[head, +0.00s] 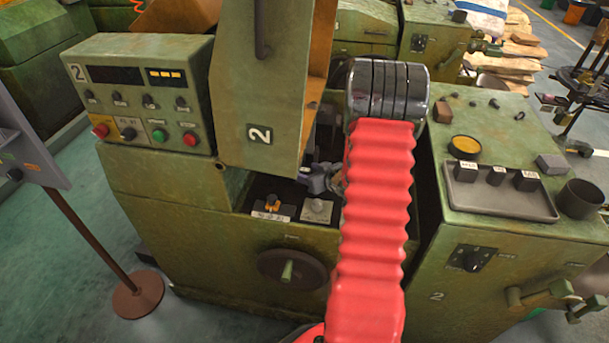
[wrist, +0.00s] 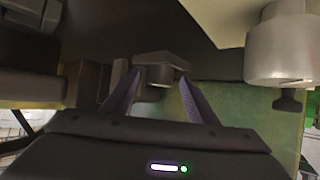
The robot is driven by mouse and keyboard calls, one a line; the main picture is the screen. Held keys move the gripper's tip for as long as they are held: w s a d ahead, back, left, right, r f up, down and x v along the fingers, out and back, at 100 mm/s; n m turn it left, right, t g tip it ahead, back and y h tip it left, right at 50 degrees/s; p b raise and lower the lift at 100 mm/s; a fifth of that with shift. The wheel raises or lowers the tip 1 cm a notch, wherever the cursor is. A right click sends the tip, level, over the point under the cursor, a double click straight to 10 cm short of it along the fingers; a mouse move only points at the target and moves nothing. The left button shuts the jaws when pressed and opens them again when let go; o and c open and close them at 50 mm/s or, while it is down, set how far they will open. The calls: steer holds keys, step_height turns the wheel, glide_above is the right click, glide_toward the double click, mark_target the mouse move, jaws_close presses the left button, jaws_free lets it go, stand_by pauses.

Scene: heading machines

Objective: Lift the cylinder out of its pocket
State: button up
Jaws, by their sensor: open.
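My gripper (wrist: 160,79) is open in the wrist view, its two dark purple fingers spread apart. Beyond the fingertips, in the gap between them, is a dark block (wrist: 162,59) with a small rounded grey end (wrist: 159,76) on its near side. I cannot tell whether this end is the cylinder or whether the fingers touch it. A large grey round part (wrist: 283,50) hangs at the upper right, apart from the fingers. In the head view my gripper (head: 318,181) is inside the green machine's opening, partly hidden by my red-sleeved arm. No cylinder in a pocket is clear there.
An upright green guard (head: 262,90) marked 2 stands left of my arm. A control box (head: 143,95) sits farther left. On the right cabinet are a grey tray (head: 500,200) with labelled dark blocks and a dark cup (head: 580,199). The opening is narrow and shaded.

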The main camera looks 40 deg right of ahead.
stand_by(0.4)
jaws_close()
stand_by(0.5)
